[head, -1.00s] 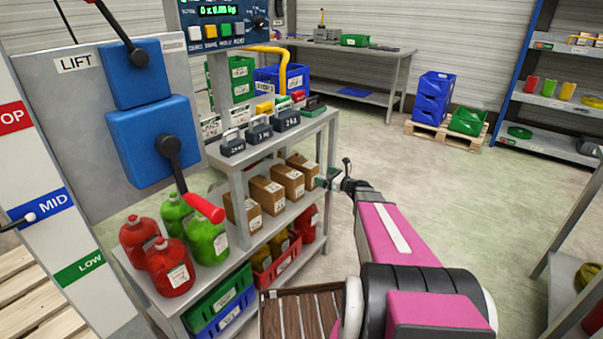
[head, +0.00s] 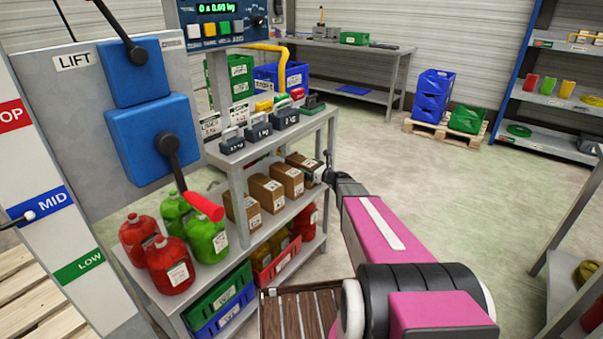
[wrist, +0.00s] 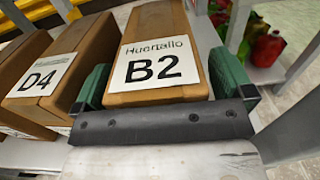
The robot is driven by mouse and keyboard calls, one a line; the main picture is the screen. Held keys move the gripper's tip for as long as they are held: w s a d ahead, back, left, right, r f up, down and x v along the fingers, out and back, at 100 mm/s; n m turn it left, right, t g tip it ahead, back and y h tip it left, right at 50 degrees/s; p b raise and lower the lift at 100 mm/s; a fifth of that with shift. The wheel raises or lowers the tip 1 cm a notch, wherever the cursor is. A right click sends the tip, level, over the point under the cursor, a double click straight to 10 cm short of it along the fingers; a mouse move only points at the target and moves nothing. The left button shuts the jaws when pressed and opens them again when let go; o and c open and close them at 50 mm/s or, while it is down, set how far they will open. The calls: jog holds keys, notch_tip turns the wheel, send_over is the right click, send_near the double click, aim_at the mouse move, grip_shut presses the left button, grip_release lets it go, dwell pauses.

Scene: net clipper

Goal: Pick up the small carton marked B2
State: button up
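The small brown carton marked B2 (wrist: 165,45) stands in the middle of the wrist view, its white label facing me. In the head view it is the far right carton (head: 304,163) of the row on the middle shelf, partly hidden by my gripper. My gripper (wrist: 162,78) is open around the carton, with one green finger along each side. The left finger sits in the narrow space between B2 and the carton marked D4 (wrist: 40,78). The fingers look very close to the carton's sides; I cannot tell whether they touch. The carton rests on the shelf.
Other brown cartons (head: 266,192) stand close on the left. Dark weights (head: 258,133) sit on the shelf above. The grey rack post (wrist: 292,125) rises close to the right of my gripper. Red and green jugs (head: 207,240) stand on the near left shelf.

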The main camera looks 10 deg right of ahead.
jog(key=c, duration=1.5)
jog(key=shift+r, duration=0.1)
grip_shut()
jog(key=shift+r, duration=0.1)
